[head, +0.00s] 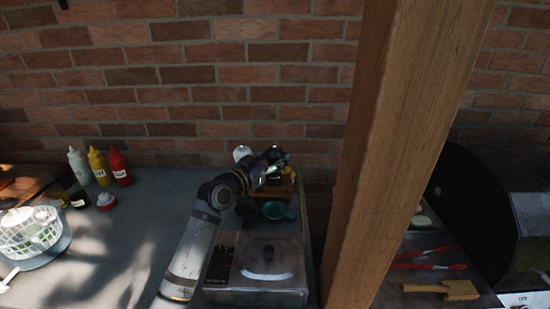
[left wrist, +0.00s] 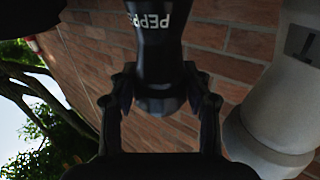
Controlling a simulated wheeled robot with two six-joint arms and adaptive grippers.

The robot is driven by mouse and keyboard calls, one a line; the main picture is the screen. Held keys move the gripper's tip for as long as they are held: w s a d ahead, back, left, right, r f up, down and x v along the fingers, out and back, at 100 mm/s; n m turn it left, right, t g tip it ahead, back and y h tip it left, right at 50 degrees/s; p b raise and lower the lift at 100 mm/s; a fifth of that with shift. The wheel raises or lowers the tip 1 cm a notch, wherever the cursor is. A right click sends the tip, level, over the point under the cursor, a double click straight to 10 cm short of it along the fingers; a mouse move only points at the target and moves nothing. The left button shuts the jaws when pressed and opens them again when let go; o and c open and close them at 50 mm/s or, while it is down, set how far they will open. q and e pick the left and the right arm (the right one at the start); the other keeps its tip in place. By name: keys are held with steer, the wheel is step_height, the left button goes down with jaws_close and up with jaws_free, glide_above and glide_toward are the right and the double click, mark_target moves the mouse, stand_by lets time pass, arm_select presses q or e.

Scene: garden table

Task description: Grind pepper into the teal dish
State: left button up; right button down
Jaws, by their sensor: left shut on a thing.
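The black pepper grinder (left wrist: 158,50), with its lettering upside down, fills the middle of the left wrist view. My left gripper (left wrist: 160,100) is shut on it, with one finger on each side. In the head view my left gripper (head: 272,160) is at the back of the counter, above and close to the teal dish (head: 278,210). The grinder is hard to make out there against the dark gripper. The dish sits behind the metal unit, and its contents cannot be made out. My right gripper is not in view.
A metal unit with a lid (head: 266,262) stands in front of the dish. A wooden post (head: 395,150) rises to the right. Squeeze bottles (head: 97,166) and a white basket (head: 30,232) stand at left. The brick wall is close behind. Counter space at centre left is clear.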

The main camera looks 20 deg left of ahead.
mark_target(275, 148)
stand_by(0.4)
arm_select(q)
steer(key=o, duration=0.9)
step_height(275, 148, up, 10)
steer(key=shift+r, duration=0.1)
steer(key=shift+c, duration=0.2)
